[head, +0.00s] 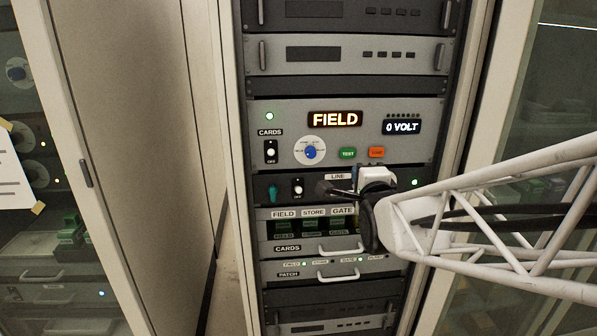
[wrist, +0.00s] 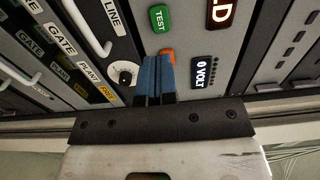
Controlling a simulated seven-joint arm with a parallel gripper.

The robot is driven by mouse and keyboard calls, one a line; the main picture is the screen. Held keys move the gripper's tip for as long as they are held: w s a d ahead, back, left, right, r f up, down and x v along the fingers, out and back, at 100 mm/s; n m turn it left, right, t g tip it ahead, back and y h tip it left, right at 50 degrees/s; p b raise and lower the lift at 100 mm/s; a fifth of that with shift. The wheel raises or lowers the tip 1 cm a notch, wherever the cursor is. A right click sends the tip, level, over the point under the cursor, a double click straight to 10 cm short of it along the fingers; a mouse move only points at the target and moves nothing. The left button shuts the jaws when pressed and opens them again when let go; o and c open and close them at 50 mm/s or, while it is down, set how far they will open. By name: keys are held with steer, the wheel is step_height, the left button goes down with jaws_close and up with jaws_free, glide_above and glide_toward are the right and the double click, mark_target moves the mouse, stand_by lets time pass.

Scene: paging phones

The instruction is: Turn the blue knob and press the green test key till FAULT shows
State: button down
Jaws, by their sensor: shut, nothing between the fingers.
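The blue knob (head: 311,152) sits on a round white dial on the grey panel. The green TEST key (head: 347,153) is right of it and also shows in the wrist view (wrist: 160,18). The amber display (head: 335,119) above reads FIELD; its edge shows in the wrist view (wrist: 221,12). My gripper (wrist: 157,60) is shut and empty, its blue fingers together in front of the orange key (wrist: 168,53). In the head view it is below and right of the TEST key. The blue knob is outside the wrist view.
A small display (head: 402,126) reads 0 VOLT. A CARDS switch (head: 271,151) is left of the dial. Below, the LINE panel has another switch (head: 298,188) and a dark knob (wrist: 125,72). Handles (head: 338,248) stick out lower down.

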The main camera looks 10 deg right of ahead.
mark_target(348, 153)
steer(key=shift+w, duration=4.4)
steer(key=shift+w, duration=0.1)
steer(key=shift+w, duration=0.35)
steer(key=shift+w+r, duration=0.15)
steer(key=shift+w, duration=0.25)
steer(key=shift+s, duration=0.15)
steer(key=shift+s, duration=0.4)
steer(key=s, duration=0.7)
steer(key=shift+s, duration=0.3)
